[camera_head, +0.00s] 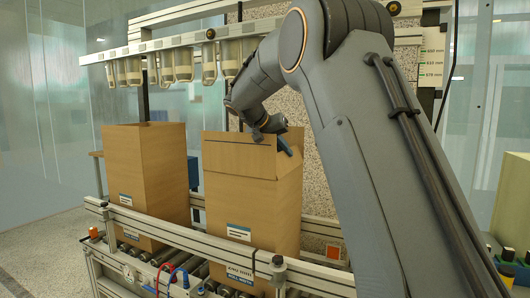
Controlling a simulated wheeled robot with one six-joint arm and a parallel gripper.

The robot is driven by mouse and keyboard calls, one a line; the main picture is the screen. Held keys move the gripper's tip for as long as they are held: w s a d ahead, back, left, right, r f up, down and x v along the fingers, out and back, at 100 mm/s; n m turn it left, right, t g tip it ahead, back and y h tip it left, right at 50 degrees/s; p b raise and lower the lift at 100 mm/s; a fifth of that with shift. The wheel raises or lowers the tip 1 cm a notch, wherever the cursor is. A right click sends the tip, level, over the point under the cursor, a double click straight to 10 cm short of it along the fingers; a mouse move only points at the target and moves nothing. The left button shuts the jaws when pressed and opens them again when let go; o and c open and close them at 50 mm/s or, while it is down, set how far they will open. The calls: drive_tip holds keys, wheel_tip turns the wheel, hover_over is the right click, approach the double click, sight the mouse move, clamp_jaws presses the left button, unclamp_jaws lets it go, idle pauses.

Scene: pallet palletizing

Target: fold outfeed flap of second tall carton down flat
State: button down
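Two tall brown cartons stand on the roller conveyor. The left carton (146,180) shows no raised flap at its top edge. The right carton (250,205) has a flap (238,157) standing up along its near top edge, above a crease. More cardboard shows behind this flap, but my arm partly covers the right side of the top. My gripper (284,142) is at the top right of the right carton, close to its upper edge. I cannot tell whether it touches a flap, and its fingers are too small and partly hidden to read.
A pale metal guard rail (222,241) runs in front of the cartons. A row of pale hanging cups (175,65) on a beam is above and behind them. A speckled panel stands behind the right carton. Another carton (513,190) is at the far right.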

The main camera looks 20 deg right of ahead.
drive_tip(key=shift+d, duration=0.15)
drive_tip(key=c, duration=2)
unclamp_jaws()
drive_tip(key=shift+a, duration=0.2)
